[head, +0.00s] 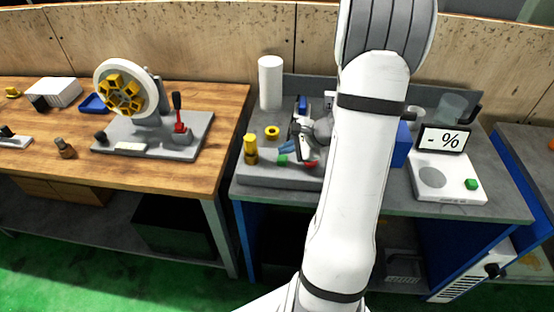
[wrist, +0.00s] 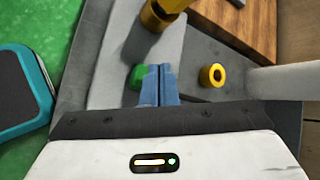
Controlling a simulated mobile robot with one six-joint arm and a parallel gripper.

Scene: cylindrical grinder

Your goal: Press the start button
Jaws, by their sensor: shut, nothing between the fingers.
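A green button (head: 282,160) sits on the low grey base (head: 262,176) of the machine on the middle bench. It also shows in the wrist view (wrist: 137,77), partly hidden by my fingers. My gripper (head: 286,149) has its two blue fingers closed together and empty. In the wrist view the fingertips (wrist: 159,68) are just right of the green button and overlap its edge. I cannot tell whether they touch it.
A yellow knobbed post (head: 250,148) stands left of the green button, with a yellow ring (head: 272,132) behind. A white cylinder (head: 270,82) stands at the back. A scale (head: 447,190) with another green button (head: 472,184) is at right. My arm hides the bench's middle.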

